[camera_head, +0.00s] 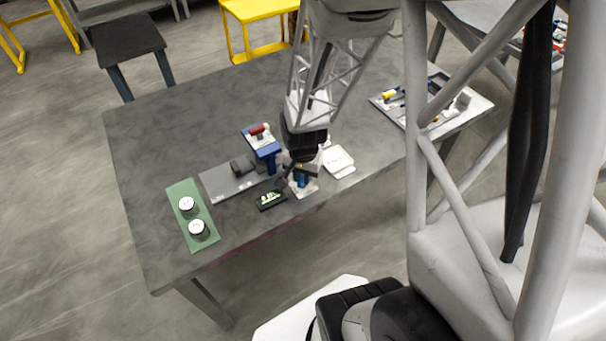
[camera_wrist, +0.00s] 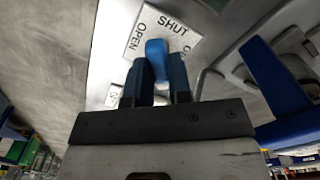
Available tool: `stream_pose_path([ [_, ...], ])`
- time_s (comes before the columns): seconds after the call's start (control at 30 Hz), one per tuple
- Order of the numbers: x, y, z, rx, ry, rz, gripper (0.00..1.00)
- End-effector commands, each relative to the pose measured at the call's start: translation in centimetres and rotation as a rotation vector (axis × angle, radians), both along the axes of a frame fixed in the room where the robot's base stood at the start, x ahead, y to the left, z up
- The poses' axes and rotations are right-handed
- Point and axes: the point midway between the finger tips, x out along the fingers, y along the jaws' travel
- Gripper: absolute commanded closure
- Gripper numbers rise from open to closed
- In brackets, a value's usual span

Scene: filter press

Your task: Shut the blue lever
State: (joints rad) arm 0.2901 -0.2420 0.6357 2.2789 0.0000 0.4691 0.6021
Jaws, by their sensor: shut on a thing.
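The blue lever (camera_wrist: 157,52) stands between my gripper's two fingers in the wrist view, and the fingers are closed on it. Its blue end shows just past the fingertips, beside a white label plate (camera_wrist: 178,38) marked OPEN on the left and SHUT on the right. The lever's end lies between the two words; its exact setting I cannot tell. In the head view my gripper (camera_head: 297,168) reaches down to the lever (camera_head: 301,180) near the table's front edge. The gripper partly hides the lever and its white base (camera_head: 304,191).
A blue press (camera_head: 262,143) with a red part stands left of my gripper on the grey table (camera_head: 150,130). A black tray (camera_head: 270,207) is close at the front left. A white piece (camera_head: 347,170) lies to the right. A green mat (camera_head: 180,190) bears two white-topped jars.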

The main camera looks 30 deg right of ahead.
Motion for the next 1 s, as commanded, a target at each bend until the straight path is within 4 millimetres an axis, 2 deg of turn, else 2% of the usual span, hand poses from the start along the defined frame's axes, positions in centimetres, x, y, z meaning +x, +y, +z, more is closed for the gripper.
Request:
stream_pose_path([
  [0.6, 0.02, -0.01, 0.04, 0.0, -0.001, -0.545, 1.0],
  [1.0, 0.02, -0.01, 0.04, 0.0, -0.001, -0.689, 1.0],
])
